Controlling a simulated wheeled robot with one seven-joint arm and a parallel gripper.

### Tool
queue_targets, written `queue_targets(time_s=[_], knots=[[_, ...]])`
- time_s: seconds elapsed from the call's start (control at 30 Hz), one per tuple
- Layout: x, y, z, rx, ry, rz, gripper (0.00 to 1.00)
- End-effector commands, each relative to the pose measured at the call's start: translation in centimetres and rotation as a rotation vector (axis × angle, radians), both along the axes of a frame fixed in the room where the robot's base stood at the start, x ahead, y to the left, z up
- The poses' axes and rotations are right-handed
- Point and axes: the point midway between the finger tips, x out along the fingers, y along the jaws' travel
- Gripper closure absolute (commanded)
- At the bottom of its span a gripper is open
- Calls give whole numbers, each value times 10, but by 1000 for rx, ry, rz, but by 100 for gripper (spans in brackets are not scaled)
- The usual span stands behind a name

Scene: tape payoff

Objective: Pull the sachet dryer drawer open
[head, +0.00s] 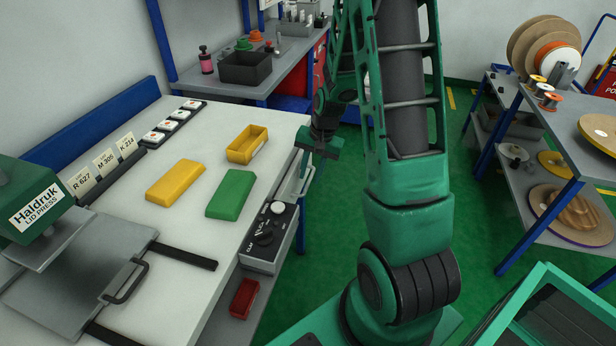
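At the right edge of the white workbench, just past the control box, a pale grey front with a bar-like handle (304,178) shows; I take it for the sachet dryer drawer, but I can read no label on it. How far it is open cannot be told from this angle. My gripper (312,163) hangs from my green arm close to this handle, at the bench's right edge. Its fingers are small and partly hidden, so I cannot tell whether they touch the handle or are open or shut.
The white workbench (150,235) holds yellow and green boxes, a control box (268,236) with knobs, and the lid press (35,205) with its sliding plate. A red bin (244,298) sits below the front edge.

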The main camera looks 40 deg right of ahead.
Motion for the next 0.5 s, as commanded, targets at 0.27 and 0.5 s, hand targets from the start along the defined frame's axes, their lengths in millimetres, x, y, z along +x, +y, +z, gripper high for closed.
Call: queue_targets(time_s=[0.27,0.5], knots=[[1,2,-13,0,0,0,72],[2,1,-13,0,0,0,77]])
